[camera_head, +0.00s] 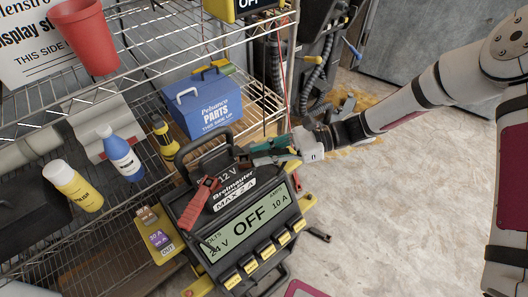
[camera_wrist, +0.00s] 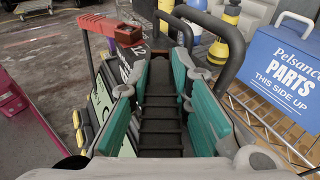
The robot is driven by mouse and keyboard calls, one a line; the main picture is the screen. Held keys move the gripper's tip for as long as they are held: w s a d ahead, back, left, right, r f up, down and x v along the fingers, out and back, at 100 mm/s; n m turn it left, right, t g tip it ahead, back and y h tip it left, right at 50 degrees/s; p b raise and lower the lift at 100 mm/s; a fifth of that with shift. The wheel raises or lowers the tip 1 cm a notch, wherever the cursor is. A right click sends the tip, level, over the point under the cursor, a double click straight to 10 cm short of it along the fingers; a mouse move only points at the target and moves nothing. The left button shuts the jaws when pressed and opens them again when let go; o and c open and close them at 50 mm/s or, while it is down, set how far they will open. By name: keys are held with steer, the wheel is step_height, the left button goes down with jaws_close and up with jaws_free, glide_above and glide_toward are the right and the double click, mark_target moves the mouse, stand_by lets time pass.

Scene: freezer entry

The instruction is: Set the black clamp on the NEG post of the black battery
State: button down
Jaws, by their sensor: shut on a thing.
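My gripper (camera_head: 268,153) is beside the upper right of a black-and-yellow charger (camera_head: 238,228) with an OFF display and a "12 V" marking. Its teal fingers, close in the wrist view (camera_wrist: 158,105), are shut on a dark ribbed piece, seemingly the black clamp (camera_wrist: 160,122). The fingers hide part of it. A red clamp (camera_head: 200,202) rests at the charger's upper left; it also shows in the wrist view (camera_wrist: 108,27). I cannot clearly tell a separate black battery or its NEG post.
A black looped handle (camera_head: 206,147) rises near my gripper. A blue PARTS box (camera_head: 207,104), a blue-and-white bottle (camera_head: 121,153), a yellow bottle (camera_head: 73,187) and a red cup (camera_head: 86,37) stand on the wire rack. Open concrete floor (camera_head: 400,210) lies at right.

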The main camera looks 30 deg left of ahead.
steer(key=shift+f, duration=0.1)
steer(key=c, duration=1.4)
jaws_free()
steer(key=shift+f, duration=0.1)
steer(key=v, duration=1.2)
